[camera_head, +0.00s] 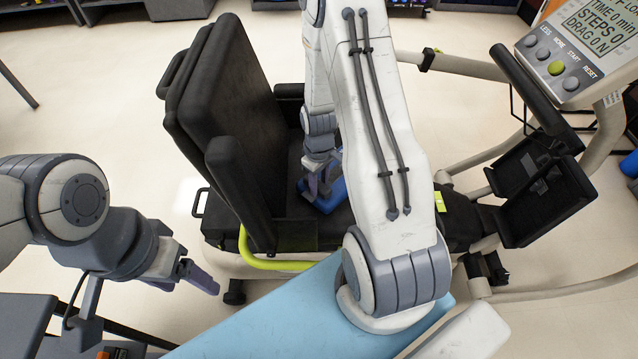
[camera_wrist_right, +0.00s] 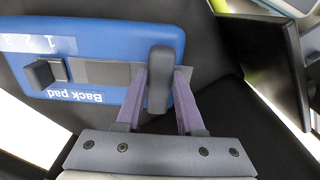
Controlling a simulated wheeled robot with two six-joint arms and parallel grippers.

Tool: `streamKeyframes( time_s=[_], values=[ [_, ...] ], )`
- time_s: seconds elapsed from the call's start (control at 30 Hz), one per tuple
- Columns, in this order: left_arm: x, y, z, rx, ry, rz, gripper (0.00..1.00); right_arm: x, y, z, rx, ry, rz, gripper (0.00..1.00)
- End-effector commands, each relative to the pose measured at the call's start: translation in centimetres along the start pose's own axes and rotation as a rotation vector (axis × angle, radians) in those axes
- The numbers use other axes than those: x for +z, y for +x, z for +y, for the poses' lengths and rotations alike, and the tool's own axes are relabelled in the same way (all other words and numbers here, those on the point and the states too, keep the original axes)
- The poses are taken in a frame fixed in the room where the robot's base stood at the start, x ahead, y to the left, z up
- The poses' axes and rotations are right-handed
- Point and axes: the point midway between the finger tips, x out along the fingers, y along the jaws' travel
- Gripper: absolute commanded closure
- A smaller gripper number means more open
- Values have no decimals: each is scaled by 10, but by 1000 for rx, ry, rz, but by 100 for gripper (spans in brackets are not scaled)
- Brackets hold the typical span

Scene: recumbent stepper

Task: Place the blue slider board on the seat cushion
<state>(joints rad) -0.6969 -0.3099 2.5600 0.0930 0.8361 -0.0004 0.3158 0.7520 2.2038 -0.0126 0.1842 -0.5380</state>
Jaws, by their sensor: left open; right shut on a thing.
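The blue slider board (camera_head: 334,193) is over the black seat cushion (camera_head: 285,205) in the head view, partly hidden by my right arm. In the right wrist view the board (camera_wrist_right: 105,40) is blue with a "Back pad" label and black blocks on its face. My right gripper (camera_head: 319,186) is shut on the board's black handle (camera_wrist_right: 160,65), with its purple fingers (camera_wrist_right: 160,90) on either side. I cannot tell whether the board touches the cushion. My left gripper (camera_head: 190,281) is open and empty, left of the seat and apart from it.
The tall black backrest (camera_head: 235,85) stands left of the board. A yellow-green bar (camera_head: 270,263) runs along the seat's near side. The stepper's console (camera_head: 580,50) and black pedals (camera_head: 540,195) are at the right. Bare floor lies left of the seat.

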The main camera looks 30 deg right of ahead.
Motion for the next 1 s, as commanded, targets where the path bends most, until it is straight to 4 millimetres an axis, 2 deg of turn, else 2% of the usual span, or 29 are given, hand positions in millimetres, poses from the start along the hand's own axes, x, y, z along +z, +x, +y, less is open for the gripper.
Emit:
streamKeyframes(
  time_s=[0.3, 0.33, 0.4, 0.77, 0.87, 1.0],
  values=[
    [0, 2, 0, 0, 0, 0, 28, 0, 2, 0, 1, 0, 1, 100],
    [0, 2, 0, 0, 0, 0, 28, 0, 3, 0, 0, 0, 0, 59],
    [0, 1, 0, 0, 0, 0, 28, 0, 2, 0, 0, 0, 0, 33],
    [0, -1, 0, 0, 0, 0, 28, 0, -2, 0, 1, -1, 1, 33],
    [0, -3, 0, 0, 0, 0, 28, -1, -12, 1, 2, -1, 3, 33],
    [0, -8, 1, 0, 0, 0, 28, -1, -39, 1, 3, -1, 5, 33]
  ],
)
